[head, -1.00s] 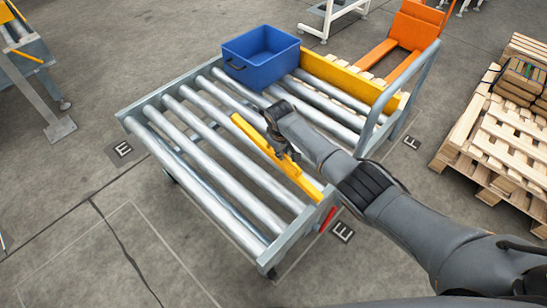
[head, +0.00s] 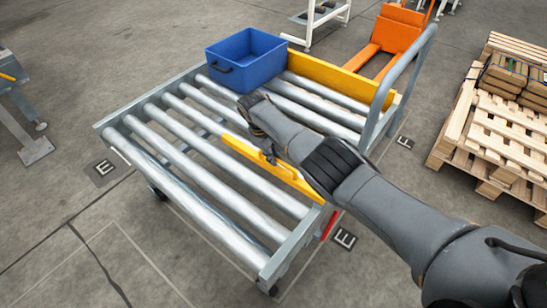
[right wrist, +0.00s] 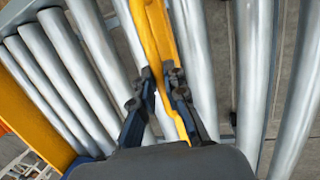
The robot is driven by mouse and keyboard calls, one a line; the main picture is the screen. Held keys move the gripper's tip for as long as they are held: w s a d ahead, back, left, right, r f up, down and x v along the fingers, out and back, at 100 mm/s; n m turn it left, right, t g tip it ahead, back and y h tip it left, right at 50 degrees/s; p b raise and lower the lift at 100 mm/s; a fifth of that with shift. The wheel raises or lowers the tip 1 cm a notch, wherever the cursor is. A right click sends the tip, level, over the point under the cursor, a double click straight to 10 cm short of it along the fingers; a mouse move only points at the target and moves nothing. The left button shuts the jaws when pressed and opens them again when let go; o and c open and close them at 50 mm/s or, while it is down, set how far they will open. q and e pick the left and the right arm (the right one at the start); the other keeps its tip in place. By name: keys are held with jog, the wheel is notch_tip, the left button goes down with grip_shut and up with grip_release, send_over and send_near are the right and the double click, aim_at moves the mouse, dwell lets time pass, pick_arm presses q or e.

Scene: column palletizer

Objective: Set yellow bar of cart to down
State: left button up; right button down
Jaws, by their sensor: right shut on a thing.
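The cart (head: 190,249) has a bed of metal rollers. Its near yellow bar (head: 296,180) lies lengthwise among the rollers, partly hidden by my right gripper and arm. My right gripper (head: 270,154) reaches over the cart from the right and is shut on the bar near its middle. In the right wrist view, the yellow bar (right wrist: 152,35) passes between the dark fingers of my right gripper (right wrist: 163,85), with rollers on both sides. How high the bar stands above the rollers is hard to tell. My left gripper is not in view.
A blue box (head: 246,62) stands on the far rollers. A second yellow bar (head: 330,76) stands upright along the cart's far edge, near the grey handle rail (head: 404,75). An orange pallet truck (head: 397,27) is behind; wooden pallets (head: 492,130) are at right. The floor at front left is clear.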

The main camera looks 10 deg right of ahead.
jog(key=shift+s+f, duration=0.2)
jog(key=shift+f, duration=0.1)
jog(key=c, duration=1.4)
grip_release()
jog(key=shift+w, duration=0.15)
jog(key=shift+o, duration=0.2)
jog(key=shift+r, duration=0.1)
jog(key=v, duration=1.2)
